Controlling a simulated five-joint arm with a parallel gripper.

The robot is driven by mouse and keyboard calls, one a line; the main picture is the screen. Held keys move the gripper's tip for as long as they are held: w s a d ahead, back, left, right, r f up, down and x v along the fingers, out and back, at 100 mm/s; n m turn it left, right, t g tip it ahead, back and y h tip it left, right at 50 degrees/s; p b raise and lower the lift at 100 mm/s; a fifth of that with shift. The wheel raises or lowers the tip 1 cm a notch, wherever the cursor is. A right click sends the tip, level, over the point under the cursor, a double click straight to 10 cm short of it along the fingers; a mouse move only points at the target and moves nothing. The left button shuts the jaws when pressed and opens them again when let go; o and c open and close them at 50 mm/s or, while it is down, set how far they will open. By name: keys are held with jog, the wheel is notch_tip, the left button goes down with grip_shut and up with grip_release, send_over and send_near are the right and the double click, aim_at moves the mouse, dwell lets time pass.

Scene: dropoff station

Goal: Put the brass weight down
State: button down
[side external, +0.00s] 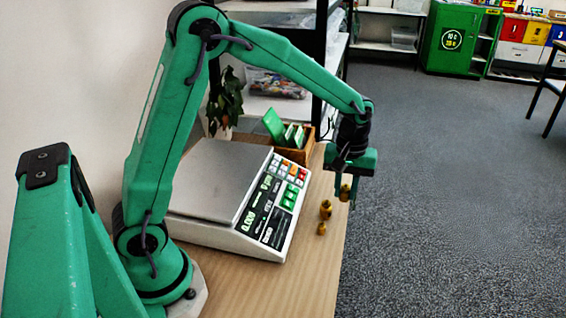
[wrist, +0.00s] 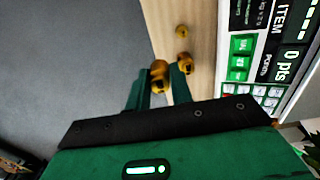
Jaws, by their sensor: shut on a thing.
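My gripper (side external: 346,194) is shut on a brass weight (side external: 346,191), a small knobbed piece held between the fingertips. The held weight also shows in the wrist view (wrist: 160,75), between the two green fingers (wrist: 160,92), with grey floor behind it. In the side view it hangs by the table's right edge; its exact height above the tabletop is hard to tell. Two more brass weights stand on the wooden table (side external: 312,270): a larger one (side external: 326,209) and a smaller one (side external: 322,228). In the wrist view the larger one (wrist: 185,62) appears just right of the fingers.
A white scale (side external: 262,240) with a flat grey pan (side external: 215,180) and green keys stands left of the weights. A wooden box (side external: 298,152) with green items sits behind it. The table edge drops to grey floor on the right. Bare wood lies in front of the small weights.

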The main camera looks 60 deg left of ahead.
jog(key=s+a+r+n, duration=0.4)
jog(key=s+a+r, duration=0.1)
jog(key=s, duration=0.3)
jog(key=s+a+r+n, duration=0.5)
jog(key=s+a+r, duration=0.1)
jog(key=s+a, duration=0.1)
jog(key=shift+s+a, duration=0.25)
jog(key=shift+s, duration=0.45)
jog(key=shift+a+f, duration=0.1)
send_over(235, 173)
notch_tip(235, 173, down, 7)
jog(key=shift+a+r, duration=0.1)
jog(key=shift+a, duration=0.05)
jog(key=shift+f, duration=2.05)
jog(key=shift+f, duration=0.15)
jog(key=c, duration=1.2)
grip_release()
jog(key=shift+c, duration=0.2)
